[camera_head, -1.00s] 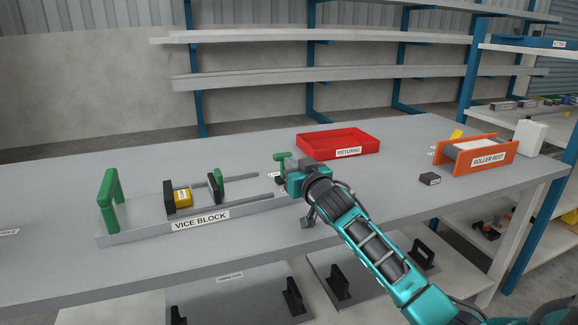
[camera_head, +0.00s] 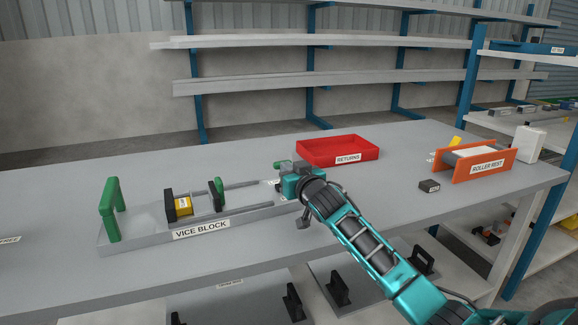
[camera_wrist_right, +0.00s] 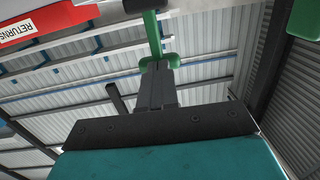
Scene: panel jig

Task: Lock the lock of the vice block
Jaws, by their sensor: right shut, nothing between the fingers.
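The long grey vice block (camera_head: 130,236) lies on the bench, with its name label on the front side. It carries black jaws, a yellow piece (camera_head: 183,206) between them, a green-faced plate (camera_head: 219,192) and a tall green handle (camera_head: 111,209) at its left end. A small green lever (camera_head: 283,165), apparently the lock, stands at its right end, partly hidden by my right gripper (camera_head: 284,178). In the right wrist view, my right gripper (camera_wrist_right: 158,76) is shut and empty, its tips against or just before a green crosspiece (camera_wrist_right: 160,62). Contact is unclear. My left gripper is not in view.
A red returns tray (camera_head: 312,158) stands behind my right gripper. An orange roller rest (camera_head: 487,168) and a small dark block (camera_head: 429,186) are to the right. Bare bench lies between them and my right arm.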

